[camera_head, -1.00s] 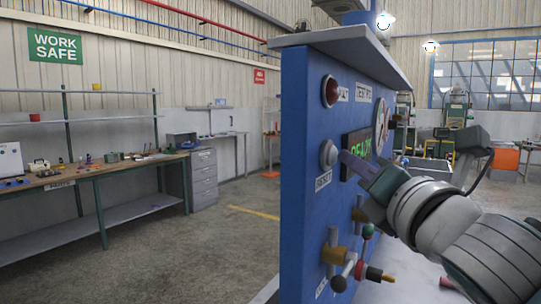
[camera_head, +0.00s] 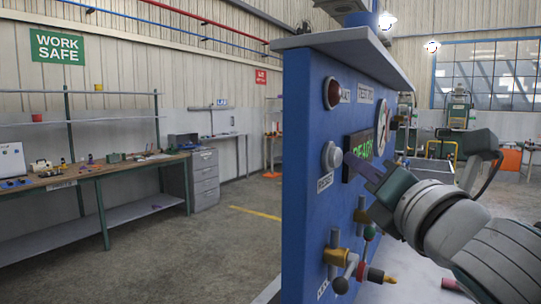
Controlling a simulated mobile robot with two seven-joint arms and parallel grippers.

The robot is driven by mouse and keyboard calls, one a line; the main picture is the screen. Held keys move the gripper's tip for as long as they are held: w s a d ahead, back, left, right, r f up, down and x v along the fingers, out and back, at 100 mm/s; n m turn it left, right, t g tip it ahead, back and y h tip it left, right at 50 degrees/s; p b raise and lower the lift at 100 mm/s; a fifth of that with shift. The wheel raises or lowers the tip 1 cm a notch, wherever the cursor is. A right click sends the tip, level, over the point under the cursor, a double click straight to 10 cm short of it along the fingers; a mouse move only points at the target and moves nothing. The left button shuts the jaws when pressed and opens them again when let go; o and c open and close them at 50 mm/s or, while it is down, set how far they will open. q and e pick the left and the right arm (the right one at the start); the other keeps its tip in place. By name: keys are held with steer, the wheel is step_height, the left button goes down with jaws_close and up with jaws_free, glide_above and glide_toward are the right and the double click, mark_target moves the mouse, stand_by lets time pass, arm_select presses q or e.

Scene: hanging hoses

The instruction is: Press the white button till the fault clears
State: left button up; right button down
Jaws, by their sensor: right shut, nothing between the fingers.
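The white button (camera_head: 330,156) is a round pale knob on the left part of the blue panel (camera_head: 300,200), above a small label. My right gripper (camera_head: 351,160) comes in from the right with its fingers shut and empty. The display (camera_head: 358,149) behind the fingers shows green letters that read READY, partly covered by the gripper. A dark red lamp (camera_head: 332,93) sits above the button and looks unlit. My left gripper is not in view.
Valves with a yellow body (camera_head: 337,257) and coloured handles stick out below the button. A round gauge (camera_head: 383,117) is on the panel's far side. A grey hood (camera_head: 345,45) overhangs the top. A workbench (camera_head: 90,172) stands at left, with open floor between.

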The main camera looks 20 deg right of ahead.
steer(key=shift+s+d, duration=0.4)
steer(key=shift+s, duration=0.1)
steer(key=s+d+p, duration=0.1)
steer(key=s+d, duration=0.2)
steer(key=shift+s+d, duration=0.15)
steer(key=shift+s, duration=0.25)
